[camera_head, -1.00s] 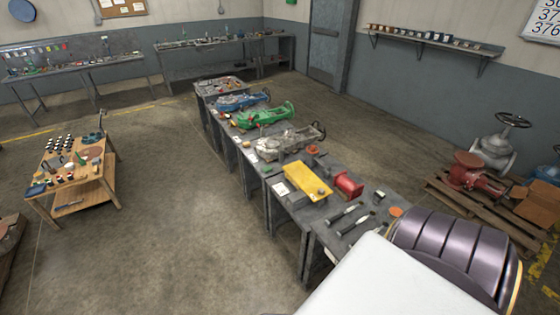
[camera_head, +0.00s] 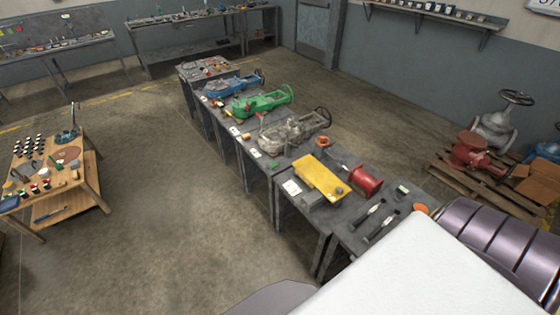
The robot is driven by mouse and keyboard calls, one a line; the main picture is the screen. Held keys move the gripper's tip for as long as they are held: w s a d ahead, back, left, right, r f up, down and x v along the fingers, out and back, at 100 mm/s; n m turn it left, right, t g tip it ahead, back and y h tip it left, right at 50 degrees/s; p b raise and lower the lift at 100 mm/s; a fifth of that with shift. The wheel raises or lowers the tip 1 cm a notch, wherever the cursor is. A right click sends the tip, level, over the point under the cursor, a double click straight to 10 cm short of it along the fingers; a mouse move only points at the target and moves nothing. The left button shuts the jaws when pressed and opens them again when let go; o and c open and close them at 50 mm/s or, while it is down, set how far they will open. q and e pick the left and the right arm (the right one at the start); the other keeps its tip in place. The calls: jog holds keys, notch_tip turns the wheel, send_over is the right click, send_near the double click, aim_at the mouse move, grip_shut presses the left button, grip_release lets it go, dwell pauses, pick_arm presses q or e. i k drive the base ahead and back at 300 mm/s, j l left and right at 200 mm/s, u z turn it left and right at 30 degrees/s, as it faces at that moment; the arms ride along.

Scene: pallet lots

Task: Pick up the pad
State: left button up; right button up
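I cannot tell for certain which thing is the pad. A flat brown round piece (camera_head: 68,154) lies on the wooden cart (camera_head: 82,183) at the left. A flat orange disc (camera_head: 421,208) lies at the near right end of the long row of grey tables (camera_head: 300,218). Neither of my grippers is in view. Only parts of my own body show along the bottom and at the lower right, and they hide some of the near end of the tables.
The tables carry a yellow block (camera_head: 320,178), a red spool-like part (camera_head: 366,181), dark-handled tools (camera_head: 377,222) and green (camera_head: 263,101) and grey (camera_head: 292,131) castings. A pallet with a red valve (camera_head: 475,152) stands at right. Floor between cart and tables is clear.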

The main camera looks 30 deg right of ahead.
aim_at(272, 166)
jog(key=i+z, duration=0.4)
jog(key=i+j+z, duration=0.4)
jog(key=i, duration=0.2)
jog(key=i+j+z, duration=0.25)
jog(key=i+z, duration=0.15)
jog(key=i, duration=0.05)
